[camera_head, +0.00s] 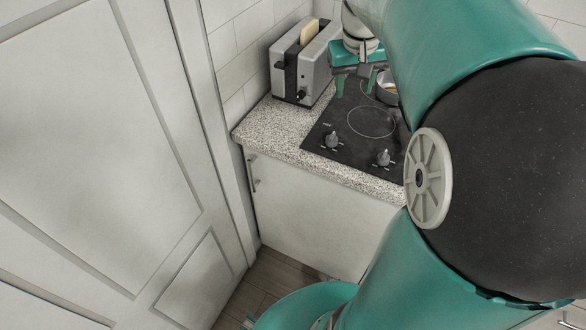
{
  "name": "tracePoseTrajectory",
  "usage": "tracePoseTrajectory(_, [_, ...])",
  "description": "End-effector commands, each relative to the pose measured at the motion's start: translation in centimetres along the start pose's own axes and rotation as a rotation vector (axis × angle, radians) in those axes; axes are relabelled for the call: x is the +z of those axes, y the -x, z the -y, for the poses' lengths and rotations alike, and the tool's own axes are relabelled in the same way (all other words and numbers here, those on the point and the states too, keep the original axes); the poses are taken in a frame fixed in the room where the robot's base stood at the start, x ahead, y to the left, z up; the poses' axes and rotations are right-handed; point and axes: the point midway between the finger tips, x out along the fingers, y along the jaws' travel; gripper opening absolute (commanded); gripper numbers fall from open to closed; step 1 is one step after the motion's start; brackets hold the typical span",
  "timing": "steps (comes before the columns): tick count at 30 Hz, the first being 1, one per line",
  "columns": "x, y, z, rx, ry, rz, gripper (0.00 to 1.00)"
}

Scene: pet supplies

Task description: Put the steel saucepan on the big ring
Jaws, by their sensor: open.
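The steel saucepan (387,89) stands at the back right of the black hob. My arm hides its right side, and something light shows inside it. A large ring outline (371,122) is bare on the front part of the hob. Another ring shows only in part behind it, so I cannot compare their sizes fully. My gripper (356,84) is open and empty, with its green fingers pointing down over the back left of the hob. It is just left of the saucepan; I cannot tell whether a finger touches it.
A toaster (303,62) with bread stands left of the hob on the speckled worktop (268,130). A white door (100,150) fills the left. My arm covers much of the right.

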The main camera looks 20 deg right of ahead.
Motion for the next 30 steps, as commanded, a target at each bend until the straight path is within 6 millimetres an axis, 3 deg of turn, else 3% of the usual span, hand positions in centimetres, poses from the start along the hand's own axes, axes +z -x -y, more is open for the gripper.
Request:
tracePoseTrajectory(1, [1.1,0.7,1.8,-0.001,0.024,-0.023,0.46])
tracePoseTrajectory(6, [4.9,2.1,6.5,-0.016,0.083,-0.099,0.46])
tracePoseTrajectory(15, [12.7,2.6,12.7,-0.089,0.179,-0.232,0.46])
tracePoseTrajectory(22, [17.6,1.6,15.3,-0.164,0.236,-0.307,0.46])
tracePoseTrajectory(30, [18.8,1.1,15.9,-0.186,0.247,-0.324,0.46])
